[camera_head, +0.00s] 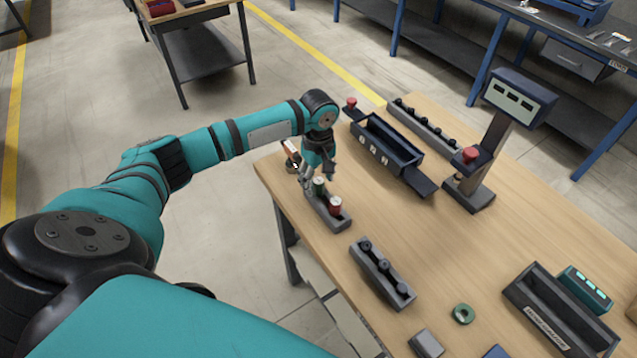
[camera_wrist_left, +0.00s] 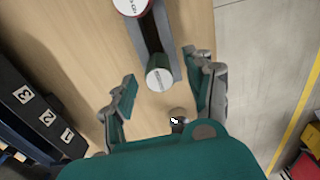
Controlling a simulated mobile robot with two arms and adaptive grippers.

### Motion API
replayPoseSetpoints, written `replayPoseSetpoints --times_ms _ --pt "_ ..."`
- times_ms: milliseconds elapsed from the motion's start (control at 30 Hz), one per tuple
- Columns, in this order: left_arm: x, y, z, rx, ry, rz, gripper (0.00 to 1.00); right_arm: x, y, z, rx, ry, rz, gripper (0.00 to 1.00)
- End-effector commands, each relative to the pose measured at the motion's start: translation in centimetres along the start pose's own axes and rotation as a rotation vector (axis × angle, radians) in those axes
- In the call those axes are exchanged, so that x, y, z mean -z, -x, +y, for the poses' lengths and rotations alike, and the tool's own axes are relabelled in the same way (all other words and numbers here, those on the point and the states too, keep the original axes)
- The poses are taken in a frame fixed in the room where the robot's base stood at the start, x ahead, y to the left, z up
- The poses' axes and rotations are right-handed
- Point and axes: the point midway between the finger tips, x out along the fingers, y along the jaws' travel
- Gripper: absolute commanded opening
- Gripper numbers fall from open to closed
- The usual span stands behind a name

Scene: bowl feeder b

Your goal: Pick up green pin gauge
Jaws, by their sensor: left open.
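The green pin gauge (camera_head: 319,186) stands upright in a narrow grey holder (camera_head: 318,212) near the table's left edge. In the left wrist view its white labelled top (camera_wrist_left: 160,79) faces the camera. The red pin gauge (camera_head: 335,206) stands beside it in the same holder, and it also shows at the top of the left wrist view (camera_wrist_left: 132,6). My left gripper (camera_wrist_left: 160,66) is open, pointing down, with a finger on each side of the green pin gauge and visible gaps between. My right gripper is not in view.
A grey rack with black knobs (camera_head: 382,273) lies nearer on the wooden table (camera_head: 440,240). A dark numbered box (camera_head: 388,146) and a gauge stand with display (camera_head: 518,97) are behind. A green ring (camera_head: 463,314) lies nearer. A brownish round piece (camera_wrist_left: 178,115) is close to the gripper.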

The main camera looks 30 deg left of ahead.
Motion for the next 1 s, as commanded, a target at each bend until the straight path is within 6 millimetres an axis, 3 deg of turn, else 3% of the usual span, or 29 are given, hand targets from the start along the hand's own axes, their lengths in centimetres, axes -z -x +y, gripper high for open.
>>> replayPoseSetpoints --times_ms 133,367,800,1000 --pt "-0.1 -1.4 -0.1 0.001 0.0 0.0 0.54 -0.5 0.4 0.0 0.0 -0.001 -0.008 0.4" --pt "-0.1 -1.6 0.0 0.0 -0.001 0.0 0.54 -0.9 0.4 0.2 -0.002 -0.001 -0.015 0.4" --pt "-0.1 -1.5 0.0 0.0 -0.001 0.0 0.0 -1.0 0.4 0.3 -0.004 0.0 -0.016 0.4" --pt "0.0 -1.5 0.0 -0.001 -0.001 0.0 0.0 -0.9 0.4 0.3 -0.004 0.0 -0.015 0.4"
